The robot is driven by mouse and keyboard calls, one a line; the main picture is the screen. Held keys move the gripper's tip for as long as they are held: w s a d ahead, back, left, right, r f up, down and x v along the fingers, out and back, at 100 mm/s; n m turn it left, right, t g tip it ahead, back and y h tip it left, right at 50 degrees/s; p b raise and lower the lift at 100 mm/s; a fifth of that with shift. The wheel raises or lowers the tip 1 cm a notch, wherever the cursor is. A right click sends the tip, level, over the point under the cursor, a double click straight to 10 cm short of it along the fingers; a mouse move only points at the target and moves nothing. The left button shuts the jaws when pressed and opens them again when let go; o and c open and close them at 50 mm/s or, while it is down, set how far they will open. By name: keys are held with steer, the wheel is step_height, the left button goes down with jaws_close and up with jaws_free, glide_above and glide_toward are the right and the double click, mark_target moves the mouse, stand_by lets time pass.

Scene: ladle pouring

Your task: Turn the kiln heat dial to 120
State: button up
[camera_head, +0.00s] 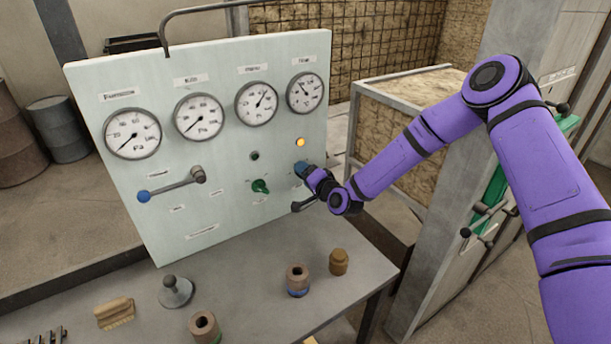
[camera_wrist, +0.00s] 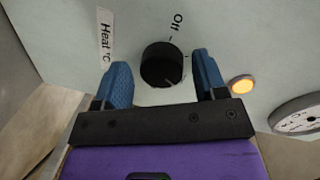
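The heat dial (camera_wrist: 161,64) is a round black knob on the pale panel (camera_head: 227,150). A "Heat °C" label (camera_wrist: 106,42) is to its left and an "Off" mark (camera_wrist: 176,24) above it in the wrist view. Its setting is too small to read surely, and no 120 mark is legible. My gripper (camera_head: 302,168) has blue fingers and reaches the panel's lower right. In the wrist view the fingers stand open on either side of the dial, with a narrow gap visible each side. In the head view my gripper hides the dial.
A lit amber lamp (camera_head: 300,142) is just above my gripper. A green knob (camera_head: 260,186) and a blue-tipped lever (camera_head: 172,186) are to the left, below several gauges. A black-handled lever (camera_head: 304,204) is close below. Small parts stand on the bench (camera_head: 245,280).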

steer(key=shift+s, duration=0.1)
steer(key=v, duration=1)
steer(key=shift+s+d, duration=0.2)
steer(key=shift+d, duration=0.05)
steer(key=shift+r, duration=0.1)
steer(key=s+d+r+n+g+h, duration=0.3)
steer(key=s+d+r+h, duration=0.15)
steer(key=d+r, duration=0.5)
steer(key=s+d+r+n+g+h, duration=0.2)
steer(key=s+d+r+n+h, duration=0.4)
steer(key=r, duration=0.7)
steer(key=s+d+r+m+g, duration=0.1)
steer(key=s+d+r, duration=0.2)
steer(key=s, duration=0.5)
steer(key=s+d+r+m+g, duration=0.1)
steer(key=s+d+r, duration=0.2)
steer(key=s, duration=0.6)
steer(key=s+d+r+m+g, duration=0.1)
steer(key=s+d+r, duration=0.3)
steer(key=s, duration=0.5)
steer(key=shift+r+m, duration=0.3)
steer(key=shift+r, duration=0.4)
